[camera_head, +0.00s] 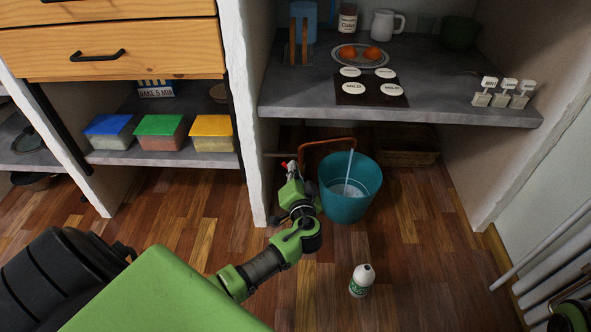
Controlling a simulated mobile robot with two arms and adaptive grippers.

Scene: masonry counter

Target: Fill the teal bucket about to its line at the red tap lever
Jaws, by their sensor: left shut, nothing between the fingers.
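The teal bucket (350,208) stands upright on the wooden floor under the counter. A copper tap pipe (325,142) curves over it, and a pale stream of water (349,170) runs from its end into the bucket. Some water shows inside; its level against the line cannot be made out. My left gripper (291,174) is shut and empty, left of the bucket by the wall end. A small red piece, seemingly the tap lever (285,164), shows at its fingertips; whether they touch is unclear.
A white bottle with a green label (361,280) stands on the floor in front of the bucket. A wicker basket (408,150) sits behind it. The grey counter (440,105) overhangs the bucket, and a white wall end (252,150) stands at left.

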